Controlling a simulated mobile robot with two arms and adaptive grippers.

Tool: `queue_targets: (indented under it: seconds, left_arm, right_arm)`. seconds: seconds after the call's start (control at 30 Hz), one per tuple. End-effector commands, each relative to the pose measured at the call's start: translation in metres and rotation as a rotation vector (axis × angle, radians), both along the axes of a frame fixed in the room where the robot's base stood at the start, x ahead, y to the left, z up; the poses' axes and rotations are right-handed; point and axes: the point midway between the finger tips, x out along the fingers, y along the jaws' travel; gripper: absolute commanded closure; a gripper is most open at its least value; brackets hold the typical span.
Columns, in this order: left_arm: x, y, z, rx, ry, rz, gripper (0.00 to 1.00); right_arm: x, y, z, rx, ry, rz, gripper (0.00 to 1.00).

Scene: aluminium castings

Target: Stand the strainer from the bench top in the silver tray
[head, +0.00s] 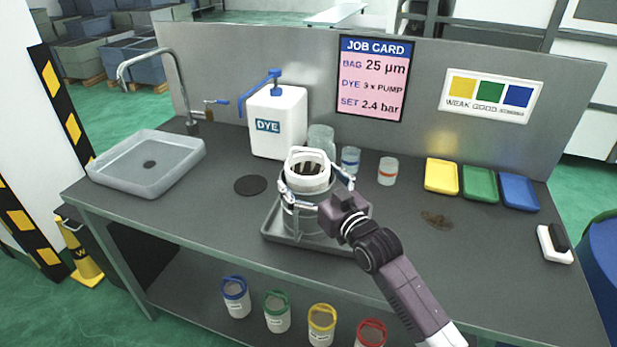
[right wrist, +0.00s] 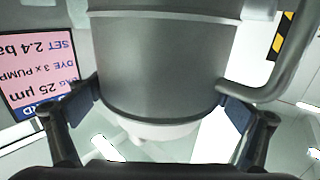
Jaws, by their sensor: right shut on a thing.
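The strainer (head: 301,222) is a grey cylinder with a white collar and a dark slotted opening on top. It looks upright, over the silver tray (head: 283,250); I cannot tell whether its base touches the tray. My right gripper (head: 316,187) is shut around its upper body, one finger on each side. In the right wrist view the strainer's grey body (right wrist: 165,65) fills the space between the two fingers (right wrist: 160,105), with a bent grey pipe or handle at the right. My left gripper is in neither view.
Behind stand a white dye container (head: 277,135) and clear cups (head: 350,160). A sink (head: 185,150) and black disc (head: 250,185) lie left. Yellow, green and blue trays (head: 480,198) and a brown patch (head: 437,220) lie right. Pails (head: 278,318) stand below.

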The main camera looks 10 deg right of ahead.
Motion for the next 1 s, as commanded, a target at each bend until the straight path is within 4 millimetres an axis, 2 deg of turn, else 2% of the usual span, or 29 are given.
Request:
queue_targets:
  seconds: [0.03, 0.07, 0.1, 0.47, 0.57, 1.0]
  left_arm:
    - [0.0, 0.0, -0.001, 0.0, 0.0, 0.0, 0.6]
    - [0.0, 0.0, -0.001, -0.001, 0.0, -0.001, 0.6]
    - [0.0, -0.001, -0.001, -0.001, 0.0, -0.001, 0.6]
    - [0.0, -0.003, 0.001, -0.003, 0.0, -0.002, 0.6]
    - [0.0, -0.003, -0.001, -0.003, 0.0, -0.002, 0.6]
    - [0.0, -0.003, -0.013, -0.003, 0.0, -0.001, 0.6]
  right_arm:
    - [0.0, 0.0, 0.0, 0.001, -0.005, 0.0, 0.53]
    - [0.0, 0.0, -0.002, 0.0, 0.001, 0.0, 0.03]
    - [0.0, 0.0, -0.002, 0.0, 0.001, 0.0, 0.0]
    - [0.0, 0.0, 0.003, 0.0, 0.001, 0.0, 0.0]
    - [-0.008, -0.003, 0.0, -0.001, 0.002, 0.0, 0.0]
    - [-0.087, -0.024, -0.001, -0.002, 0.003, 0.0, 0.0]
